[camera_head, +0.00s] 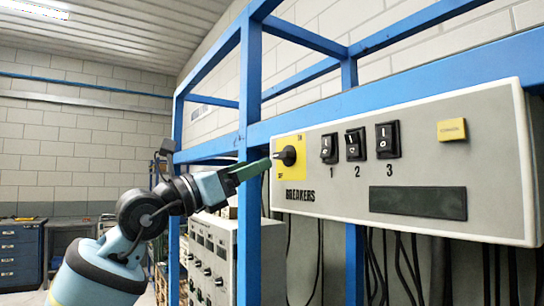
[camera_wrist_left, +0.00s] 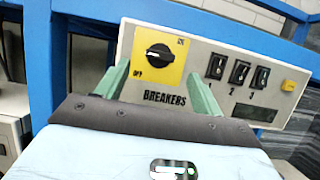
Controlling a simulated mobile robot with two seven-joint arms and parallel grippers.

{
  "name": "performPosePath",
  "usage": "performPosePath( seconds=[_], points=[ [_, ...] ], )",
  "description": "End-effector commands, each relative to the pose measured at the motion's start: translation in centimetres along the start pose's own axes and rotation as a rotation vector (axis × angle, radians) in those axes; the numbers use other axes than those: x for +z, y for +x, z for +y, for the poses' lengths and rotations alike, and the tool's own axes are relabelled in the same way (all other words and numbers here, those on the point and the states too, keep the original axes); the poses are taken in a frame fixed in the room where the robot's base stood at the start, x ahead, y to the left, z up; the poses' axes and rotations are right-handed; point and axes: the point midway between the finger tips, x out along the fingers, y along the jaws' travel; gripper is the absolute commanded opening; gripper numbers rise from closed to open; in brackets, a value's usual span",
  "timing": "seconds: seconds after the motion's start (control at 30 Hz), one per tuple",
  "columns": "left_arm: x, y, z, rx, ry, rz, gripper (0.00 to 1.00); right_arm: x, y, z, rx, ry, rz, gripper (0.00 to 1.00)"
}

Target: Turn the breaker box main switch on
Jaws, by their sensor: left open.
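The breaker box (camera_head: 342,186) is a pale grey panel fixed to a blue frame, lettered BREAKERS. Its main switch (camera_head: 288,156) is a black rotary knob on a yellow plate, with ON at the upper right and OFF at the lower left. In the left wrist view the knob (camera_wrist_left: 159,56) shows its bar lying roughly horizontal. My left gripper (camera_head: 262,166) points at the switch from the left, close to the plate. In the wrist view its green fingers (camera_wrist_left: 160,90) are open and empty, spread below and either side of the knob, apparently not touching it. My right gripper is out of view.
Several black rocker switches (camera_head: 356,144), a yellow button plate (camera_head: 452,130) and a dark label strip (camera_head: 418,202) are right of the main switch. A blue upright (camera_head: 249,90) stands close by my left gripper. Cables hang below the box. Another grey control box (camera_head: 248,262) stands lower.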

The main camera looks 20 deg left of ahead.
Motion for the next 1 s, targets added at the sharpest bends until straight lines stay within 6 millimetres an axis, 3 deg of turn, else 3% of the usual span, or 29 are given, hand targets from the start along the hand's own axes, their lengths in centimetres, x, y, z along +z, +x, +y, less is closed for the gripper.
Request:
performPosePath(
  seconds=[0.4,0.87,1.0],
  points=[
    [0.3,5.7,-0.2,-0.003,-0.001,-0.003,0.67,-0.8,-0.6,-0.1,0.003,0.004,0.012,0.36],
    [0.1,6.6,-0.2,-0.002,0.0,-0.002,0.67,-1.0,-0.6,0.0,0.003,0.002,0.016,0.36],
    [0.1,6.6,-0.1,-0.002,0.0,-0.002,0.49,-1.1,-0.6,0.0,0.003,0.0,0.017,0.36]
  ],
)
